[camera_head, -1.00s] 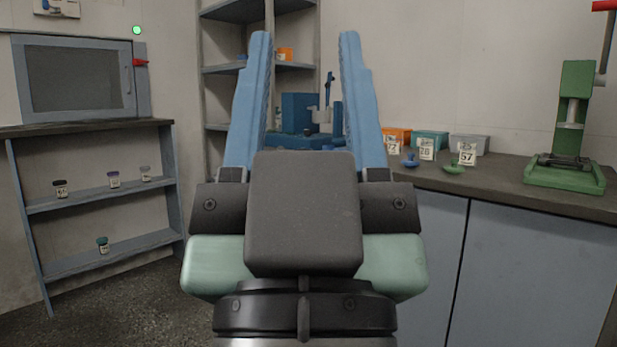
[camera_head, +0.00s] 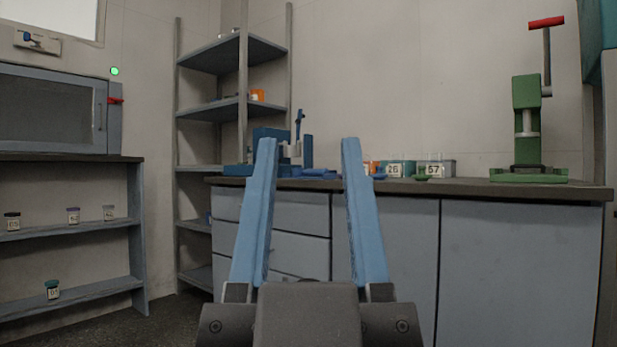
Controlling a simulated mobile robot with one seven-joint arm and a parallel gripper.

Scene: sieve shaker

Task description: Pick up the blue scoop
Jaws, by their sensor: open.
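A small blue object (camera_head: 379,176), which looks like the blue scoop, lies on the counter (camera_head: 480,186) just right of my gripper's right finger in the picture. It is small and seen nearly edge-on, so its shape is hard to tell. My gripper (camera_head: 308,145) is open and empty, its two long blue fingers pointing forward and up. It is in front of the counter, apart from the scoop, and its right finger partly covers the bins behind.
A green scoop-like piece (camera_head: 422,178), a teal bin (camera_head: 397,167) and a grey bin (camera_head: 440,167) stand nearby. A blue machine (camera_head: 268,150) is left on the counter, a green press (camera_head: 527,120) right. Shelving (camera_head: 232,109) and an oven-like box (camera_head: 50,108) are at left.

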